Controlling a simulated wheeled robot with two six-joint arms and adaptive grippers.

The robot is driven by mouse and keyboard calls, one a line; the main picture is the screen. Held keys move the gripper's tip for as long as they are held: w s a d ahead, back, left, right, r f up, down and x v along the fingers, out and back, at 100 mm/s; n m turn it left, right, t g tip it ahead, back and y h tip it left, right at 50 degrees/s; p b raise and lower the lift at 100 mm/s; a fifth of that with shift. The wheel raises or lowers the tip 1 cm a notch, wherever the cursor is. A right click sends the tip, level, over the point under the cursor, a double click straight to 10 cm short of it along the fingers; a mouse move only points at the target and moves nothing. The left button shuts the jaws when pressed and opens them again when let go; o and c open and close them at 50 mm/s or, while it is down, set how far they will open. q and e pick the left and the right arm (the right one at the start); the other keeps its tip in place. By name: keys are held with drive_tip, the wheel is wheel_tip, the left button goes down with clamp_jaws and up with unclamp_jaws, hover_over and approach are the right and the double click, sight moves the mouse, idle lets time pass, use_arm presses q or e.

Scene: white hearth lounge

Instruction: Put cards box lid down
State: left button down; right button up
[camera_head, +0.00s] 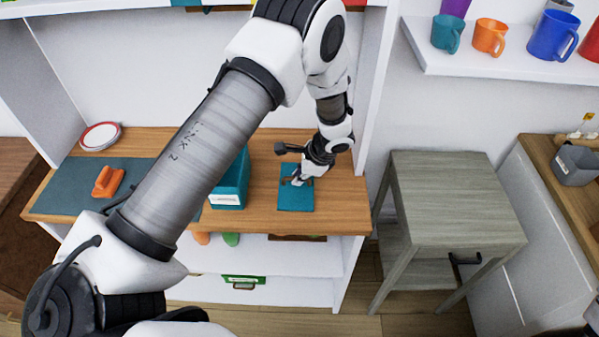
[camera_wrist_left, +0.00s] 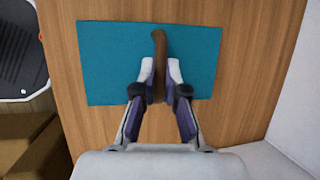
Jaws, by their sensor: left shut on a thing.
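The cards box lid (camera_head: 296,201) is a flat teal panel with a brown handle (camera_wrist_left: 160,62). It is level on or just above the wooden top, right of the teal cards box (camera_head: 229,192); any small gap under it cannot be told. My left gripper (camera_head: 298,180) reaches down over the lid. In the left wrist view its fingers (camera_wrist_left: 160,80) are shut on the handle, one on each side, and the teal panel (camera_wrist_left: 110,60) spreads out around them. My left arm hides part of the box. My right gripper is not in view.
The wooden top (camera_head: 340,205) has bare wood around the lid. A dark mat (camera_head: 70,190) with an orange object (camera_head: 108,182) lies at left. A white side panel (camera_head: 376,80) stands right of the lid. A grey side table (camera_head: 450,200) is further right.

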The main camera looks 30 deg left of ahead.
use_arm(q)
drive_tip(key=shift+w, duration=0.1)
drive_tip(key=shift+f, duration=0.15)
drive_tip(key=c, duration=1.2)
unclamp_jaws()
drive_tip(key=shift+r, duration=0.3)
drive_tip(key=b+v, duration=0.1)
drive_tip(key=v, duration=1)
drive_tip(key=shift+d+r+b, duration=0.2)
drive_tip(key=shift+r+b, duration=0.1)
drive_tip(key=shift+b, duration=0.05)
drive_tip(key=shift+f, duration=0.1)
